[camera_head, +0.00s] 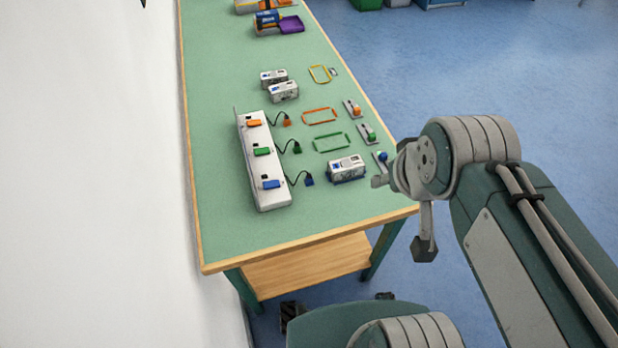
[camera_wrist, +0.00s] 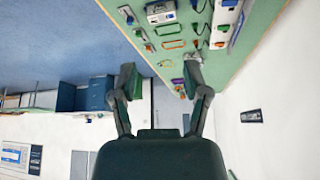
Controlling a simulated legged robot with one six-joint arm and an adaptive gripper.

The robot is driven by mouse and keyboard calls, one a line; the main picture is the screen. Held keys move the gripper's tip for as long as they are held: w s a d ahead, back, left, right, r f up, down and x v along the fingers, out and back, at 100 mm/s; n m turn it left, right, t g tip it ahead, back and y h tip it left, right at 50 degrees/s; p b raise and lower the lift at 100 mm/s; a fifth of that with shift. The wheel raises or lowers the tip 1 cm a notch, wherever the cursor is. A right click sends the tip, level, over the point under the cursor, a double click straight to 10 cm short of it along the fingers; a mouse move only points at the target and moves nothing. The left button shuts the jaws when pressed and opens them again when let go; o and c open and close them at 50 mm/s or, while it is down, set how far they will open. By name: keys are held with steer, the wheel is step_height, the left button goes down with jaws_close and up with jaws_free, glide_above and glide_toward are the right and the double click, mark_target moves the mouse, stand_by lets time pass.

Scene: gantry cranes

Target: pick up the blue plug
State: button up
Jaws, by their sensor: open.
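A white strip (camera_head: 262,200) lies lengthwise on the green table. On its near end sits a blue block (camera_head: 271,184); a black cable runs from it to a small blue plug-like end (camera_head: 309,181) on the tabletop. The strip also shows at the upper right in the wrist view (camera_wrist: 220,38), with its blue block (camera_wrist: 229,3) at the top edge. My gripper (camera_wrist: 162,76) is open and empty, its two dark fingers spread wide. In the head view my arm is beside the table's right edge, right of the blue end and apart from it.
Orange (camera_head: 254,123) and green (camera_head: 261,152) blocks sit farther along the strip. A grey box (camera_head: 346,168) stands right of the blue end. Several levers line the right edge, including a blue-knobbed one (camera_head: 382,157). The table's near part is clear.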

steer(key=shift+o, duration=0.4)
steer(key=n+g, duration=0.2)
steer(key=g, duration=0.2)
glide_above(309, 175)
steer(key=s, duration=0.2)
step_height(309, 175, down, 21)
steer(key=f, duration=0.3)
steer(key=w+f, duration=0.1)
steer(key=f, duration=0.1)
steer(key=shift+a+f, duration=0.3)
steer(key=f, duration=0.3)
steer(key=w+f, duration=0.1)
steer(key=f, duration=0.1)
steer(key=shift+d, duration=0.3)
jaws_close()
